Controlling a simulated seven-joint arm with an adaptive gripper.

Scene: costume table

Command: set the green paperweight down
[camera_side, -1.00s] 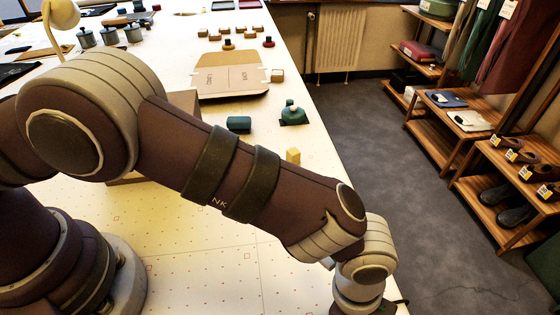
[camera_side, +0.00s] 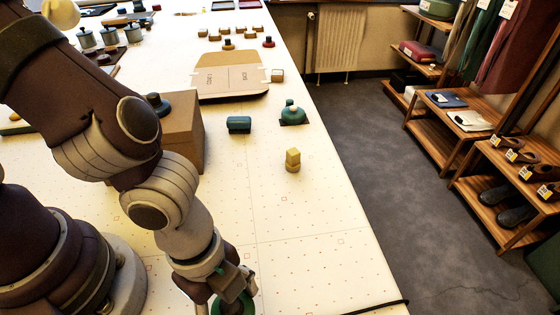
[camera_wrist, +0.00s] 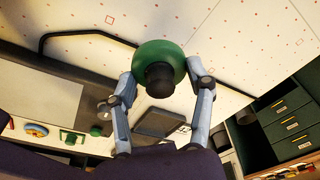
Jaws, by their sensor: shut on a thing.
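The green paperweight (camera_wrist: 147,52), a round green disc with a black knob, is between the two fingers of my gripper (camera_wrist: 165,82) in the wrist view. The knob faces the wrist camera. In the side view my gripper (camera_side: 230,290) points down at the bottom edge, shut on the paperweight (camera_side: 237,306), whose lower part is cut off by the frame. I cannot tell whether its underside touches the table.
A cardboard box (camera_side: 184,130) stands left of centre, behind my wrist. A green block (camera_side: 238,124), a dark green knobbed piece (camera_side: 292,113) and stacked yellow blocks (camera_side: 292,160) stand farther back. The white dotted table (camera_side: 300,220) is clear right of my gripper.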

